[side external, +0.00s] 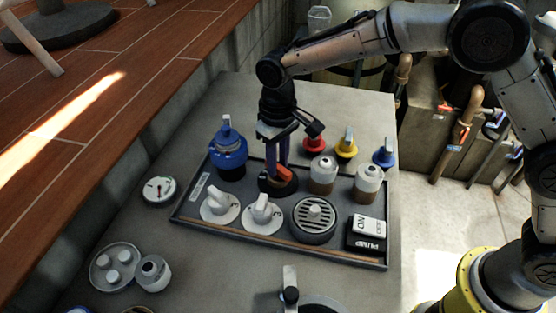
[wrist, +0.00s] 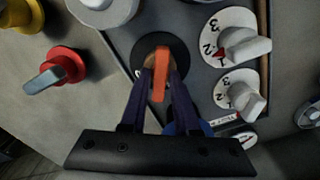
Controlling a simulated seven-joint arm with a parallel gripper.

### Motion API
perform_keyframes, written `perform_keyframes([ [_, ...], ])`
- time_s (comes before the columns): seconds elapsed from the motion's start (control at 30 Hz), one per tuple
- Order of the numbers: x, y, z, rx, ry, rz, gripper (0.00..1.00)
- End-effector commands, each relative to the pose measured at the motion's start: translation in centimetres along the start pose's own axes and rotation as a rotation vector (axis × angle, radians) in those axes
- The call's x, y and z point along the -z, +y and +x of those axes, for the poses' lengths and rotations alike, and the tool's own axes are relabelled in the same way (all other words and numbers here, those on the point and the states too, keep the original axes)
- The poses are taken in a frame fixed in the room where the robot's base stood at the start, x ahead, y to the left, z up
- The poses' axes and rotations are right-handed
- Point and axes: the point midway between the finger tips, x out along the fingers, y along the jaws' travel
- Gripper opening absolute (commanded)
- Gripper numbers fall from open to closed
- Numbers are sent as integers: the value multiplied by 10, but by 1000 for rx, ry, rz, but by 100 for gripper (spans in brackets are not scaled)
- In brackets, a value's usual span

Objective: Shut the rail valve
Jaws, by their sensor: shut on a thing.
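An orange handle (side external: 284,174) stands on a round black base (side external: 277,188) in the grey tray, and I take it for the rail valve. My gripper (side external: 275,163) points down over it from above. In the wrist view my gripper (wrist: 160,76) has its two dark fingers shut on the orange handle (wrist: 160,65), one on each side. There the handle lies nearly straight up the picture, and the black base (wrist: 143,52) shows around it. The fingers hide part of the handle and base.
The grey tray (side external: 177,219) also holds a blue valve (side external: 229,155), white dials (side external: 262,213), brown-filled jars (side external: 323,174), a round grille (side external: 315,221) and an ON switch (side external: 366,235). Red (side external: 314,143), yellow (side external: 346,148) and blue (side external: 384,156) knobs stand behind it.

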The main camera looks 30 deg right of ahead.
Motion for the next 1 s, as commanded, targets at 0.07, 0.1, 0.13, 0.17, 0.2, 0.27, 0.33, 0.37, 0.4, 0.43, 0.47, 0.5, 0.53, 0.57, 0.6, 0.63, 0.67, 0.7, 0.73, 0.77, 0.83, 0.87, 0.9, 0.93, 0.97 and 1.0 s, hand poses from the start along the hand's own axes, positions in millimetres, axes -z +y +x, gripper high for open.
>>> perform_keyframes([
  [0.07,0,0,-1,1,2,72,0],
  [0.1,0,0,-1,1,2,110,0],
  [0.13,0,0,-1,1,2,138,0],
  [0.17,0,0,-1,1,2,167,0],
  [0.2,0,0,-1,1,2,205,0],
  [0.27,0,0,-1,1,2,262,0],
  [0.33,0,0,-1,1,2,328,0],
  [0.37,0,0,-1,1,2,356,0],
  [0.4,0,0,-1,1,2,395,0],
  [0.43,0,0,-1,1,2,423,0],
  [0.47,0,0,-1,1,2,451,0],
  [0.5,1,0,-1,1,3,490,0],
  [0.53,1,0,-1,1,3,518,0],
  [0.57,0,0,-1,1,3,547,0],
  [0.6,0,0,-1,1,2,585,0],
  [0.63,0,0,-1,1,2,613,0],
  [0.67,0,0,-1,1,2,641,0],
  [0.7,0,0,-1,1,2,678,0],
  [0.73,0,0,-1,1,2,706,0],
  [0.77,0,0,-1,2,2,732,0],
  [0.83,0,0,-1,2,3,793,0],
  [0.87,1,0,-1,2,3,817,0],
  [0.9,1,0,-1,2,3,849,0],
  [0.93,1,0,-1,2,3,872,0],
  [0.97,1,0,-1,2,2,895,0],
  [1.0,1,0,-1,2,2,923,0],
])
